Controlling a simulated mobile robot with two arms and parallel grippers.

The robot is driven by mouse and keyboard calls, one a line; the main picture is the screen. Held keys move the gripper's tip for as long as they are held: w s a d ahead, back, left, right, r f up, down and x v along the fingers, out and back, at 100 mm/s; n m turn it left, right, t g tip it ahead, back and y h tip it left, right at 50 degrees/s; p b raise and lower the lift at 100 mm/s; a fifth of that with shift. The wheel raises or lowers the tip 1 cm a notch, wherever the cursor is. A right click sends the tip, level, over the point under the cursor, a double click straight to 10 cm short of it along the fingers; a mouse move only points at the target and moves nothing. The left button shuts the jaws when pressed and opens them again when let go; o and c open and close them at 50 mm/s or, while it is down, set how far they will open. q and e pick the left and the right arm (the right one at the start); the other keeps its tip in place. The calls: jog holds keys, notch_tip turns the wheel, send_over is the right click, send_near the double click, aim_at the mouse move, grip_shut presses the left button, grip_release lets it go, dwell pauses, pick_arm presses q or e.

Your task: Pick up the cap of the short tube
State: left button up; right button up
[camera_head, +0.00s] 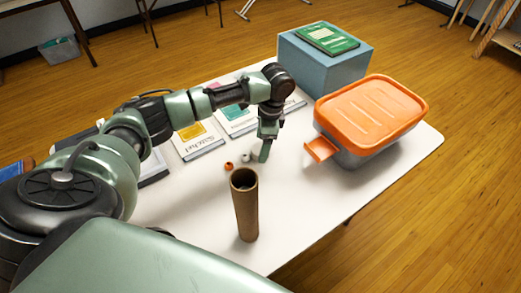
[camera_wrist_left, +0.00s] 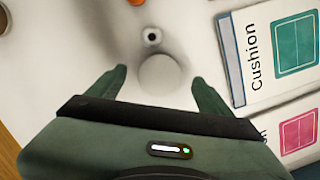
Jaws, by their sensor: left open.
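A pale round disc (camera_wrist_left: 160,74), which looks like a cap, lies on the white table between the fingertips of my left gripper (camera_wrist_left: 159,76) in the left wrist view. The gripper is open and empty. In the head view my left gripper (camera_head: 264,152) points down over the table, and the disc cannot be made out there. A brown cardboard tube (camera_head: 246,212) stands upright and open-topped, nearer than the gripper. Its edge shows at the top left of the wrist view (camera_wrist_left: 3,20). I cannot tell whether it is the short tube. My right gripper is not in view.
A small white piece with a dark centre (camera_wrist_left: 152,37) and a small orange piece (camera_head: 228,166) lie close by. Flat craft packs (camera_head: 198,140) lie behind the arm. An orange-lidded box (camera_head: 370,105) and a blue box (camera_head: 325,68) with a green book stand right and behind.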

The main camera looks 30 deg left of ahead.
pick_arm(q)
jog(key=shift+s+a+f, duration=0.1)
jog(key=shift+a+f, duration=0.05)
jog(key=shift+f, duration=0.8)
jog(key=shift+c, duration=0.2)
jog(key=c, duration=1.3)
jog(key=shift+r, duration=0.1)
jog(key=shift+c, duration=0.2)
